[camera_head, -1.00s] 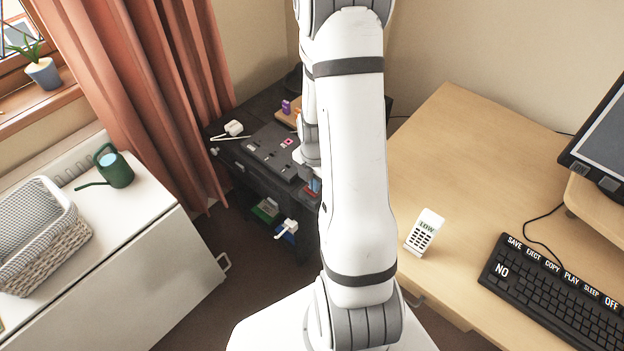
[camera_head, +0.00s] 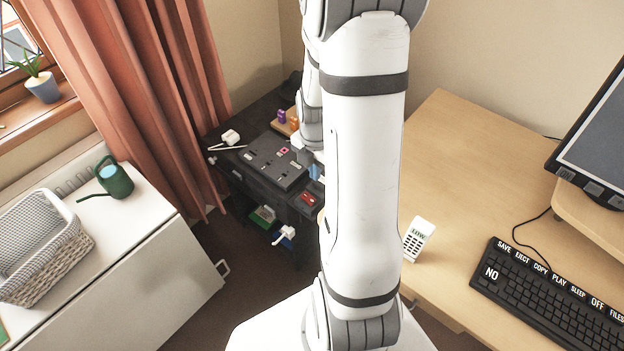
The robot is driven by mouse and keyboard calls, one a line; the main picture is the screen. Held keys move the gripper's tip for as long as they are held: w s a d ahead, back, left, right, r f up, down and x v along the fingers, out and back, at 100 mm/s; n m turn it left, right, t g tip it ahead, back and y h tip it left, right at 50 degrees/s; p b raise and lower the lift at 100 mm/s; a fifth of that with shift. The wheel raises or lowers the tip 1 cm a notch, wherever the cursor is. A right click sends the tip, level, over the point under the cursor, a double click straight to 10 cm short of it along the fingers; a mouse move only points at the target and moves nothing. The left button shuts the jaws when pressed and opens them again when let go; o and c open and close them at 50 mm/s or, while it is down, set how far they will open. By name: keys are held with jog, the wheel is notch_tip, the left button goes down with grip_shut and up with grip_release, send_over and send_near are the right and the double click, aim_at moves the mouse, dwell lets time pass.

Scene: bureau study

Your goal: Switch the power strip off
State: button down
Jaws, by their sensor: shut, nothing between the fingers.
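A dark unit with a red switch-like patch (camera_head: 308,199) lies at the front right of the low black table; it looks like the end of the power strip. Its right side runs behind my arm, and I cannot tell the switch's position. My white arm rises through the middle of the view, and its far wrist part reaches over the table's right side, just behind this unit.
A dark panel with small controls (camera_head: 273,160) lies on the black table (camera_head: 227,143), with a white plug (camera_head: 231,137) at its left. Another white plug (camera_head: 284,236) hangs at the front. A wooden desk (camera_head: 455,150) stands right, a white cabinet (camera_head: 150,265) left.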

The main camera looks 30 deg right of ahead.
jog(key=r, duration=0.3)
jog(key=shift+s+r, duration=0.25)
jog(key=shift+r, duration=0.1)
jog(key=s+a+r+m+t, duration=0.1)
jog(key=s+a+r+m, duration=0.3)
jog(key=m, duration=0.7)
jog(key=s+a+r+m+t, duration=0.1)
jog(key=s+a+r+m, duration=0.4)
jog(key=a+r+m, duration=0.4)
jog(key=shift+s+a+r+m+t+p, duration=0.2)
jog(key=shift+s+r+m+t+p, duration=0.15)
jog(key=shift+r+m, duration=0.75)
jog(key=shift+r, duration=0.1)
